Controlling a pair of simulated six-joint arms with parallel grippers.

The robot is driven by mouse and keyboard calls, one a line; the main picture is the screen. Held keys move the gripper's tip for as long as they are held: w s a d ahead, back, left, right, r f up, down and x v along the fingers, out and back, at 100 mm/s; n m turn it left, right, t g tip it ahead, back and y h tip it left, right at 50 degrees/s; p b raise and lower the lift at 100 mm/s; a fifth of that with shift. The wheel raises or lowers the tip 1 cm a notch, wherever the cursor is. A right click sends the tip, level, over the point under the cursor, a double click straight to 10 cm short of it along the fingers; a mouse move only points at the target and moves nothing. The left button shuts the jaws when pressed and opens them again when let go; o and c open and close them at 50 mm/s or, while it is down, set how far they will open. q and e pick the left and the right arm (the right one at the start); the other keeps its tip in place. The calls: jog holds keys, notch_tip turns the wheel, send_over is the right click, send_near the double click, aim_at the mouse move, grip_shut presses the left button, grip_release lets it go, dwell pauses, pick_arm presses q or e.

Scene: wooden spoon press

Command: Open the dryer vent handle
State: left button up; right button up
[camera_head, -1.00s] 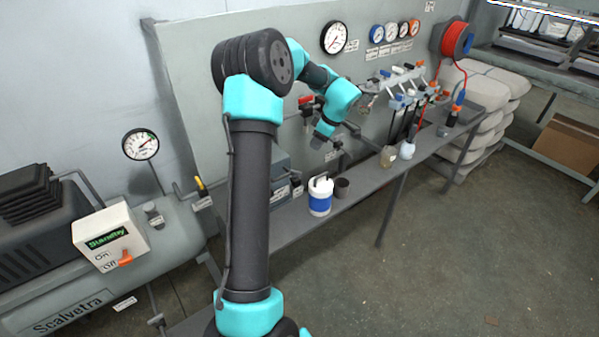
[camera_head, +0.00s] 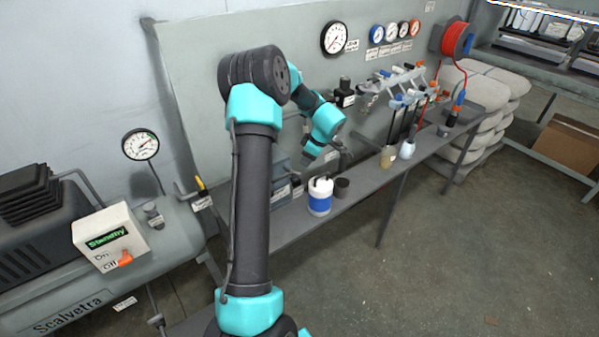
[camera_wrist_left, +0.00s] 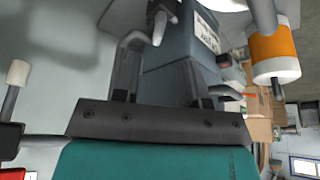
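The dryer appears as a blue-grey box with a white label. In the head view the dryer (camera_head: 281,186) stands on the bench, partly behind my left arm. In the left wrist view the dryer (camera_wrist_left: 172,84) fills the space beyond and between my fingers. A light grey lever (camera_wrist_left: 161,24), possibly the vent handle, shows at the top of that view. My left gripper (camera_wrist_left: 172,65) is open, its dark fingers apart, with nothing clearly held. Its distance from the lever is hard to tell. My right gripper is not in view.
A blue-and-white container (camera_head: 319,198) and a dark cup (camera_head: 342,187) stand on the bench (camera_head: 370,189). Valves with coloured handles (camera_head: 405,80) are on the wall panel. A compressor with a control box (camera_head: 110,238) is at left.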

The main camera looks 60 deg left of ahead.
aim_at(299, 172)
pick_arm(q)
jog(key=x, duration=0.8)
jog(key=shift+f, duration=0.1)
jog(key=shift+c, duration=0.3)
grip_shut()
